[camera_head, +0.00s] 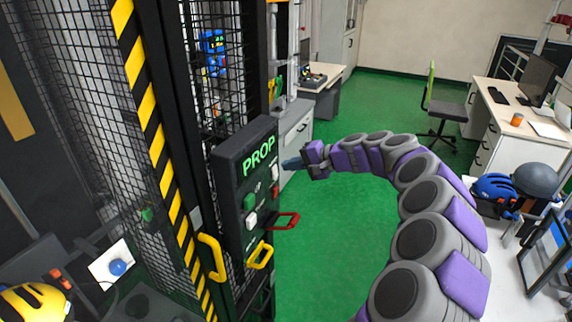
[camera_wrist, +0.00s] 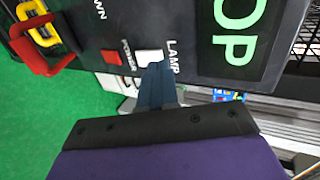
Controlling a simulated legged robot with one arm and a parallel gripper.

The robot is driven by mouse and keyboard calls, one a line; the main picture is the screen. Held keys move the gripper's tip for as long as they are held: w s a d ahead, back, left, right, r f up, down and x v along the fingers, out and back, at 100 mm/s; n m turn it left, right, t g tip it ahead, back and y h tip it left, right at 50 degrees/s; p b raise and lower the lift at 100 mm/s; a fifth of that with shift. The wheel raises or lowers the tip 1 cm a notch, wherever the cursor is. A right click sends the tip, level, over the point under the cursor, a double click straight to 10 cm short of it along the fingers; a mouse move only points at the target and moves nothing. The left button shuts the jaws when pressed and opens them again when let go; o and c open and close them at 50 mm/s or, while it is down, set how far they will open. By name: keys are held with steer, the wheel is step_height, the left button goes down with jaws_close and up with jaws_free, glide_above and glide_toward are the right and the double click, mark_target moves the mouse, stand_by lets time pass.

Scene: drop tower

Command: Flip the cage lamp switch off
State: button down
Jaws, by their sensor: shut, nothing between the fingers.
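The black control panel (camera_head: 228,170) with glowing green PROP letters is mounted on the cage at the centre of the head view. In the wrist view, the white lamp switch (camera_wrist: 146,57) sits beside the LAMP label on the panel (camera_wrist: 190,20). My gripper (camera_head: 287,164) is at the panel's right edge, its fingers together and empty. In the wrist view, the tips of my gripper (camera_wrist: 158,68) overlap the lower right edge of the lamp switch. I cannot tell whether they touch it. The switch's exact tilt is unclear.
The red power switch (camera_wrist: 112,57) is close beside the lamp switch. A red handle (camera_head: 285,221) and a yellow handle (camera_head: 260,256) stick out below. Green and white buttons (camera_head: 251,220) are on the panel. Green floor (camera_head: 330,240) is clear to the right.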

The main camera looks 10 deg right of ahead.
steer(key=r+p+v, duration=0.1)
steer(key=v, duration=1)
steer(key=shift+w+a+r+p, duration=0.25)
steer(key=shift+a+r+p, duration=0.1)
steer(key=shift+p, duration=0.05)
steer(key=shift+d, duration=0.15)
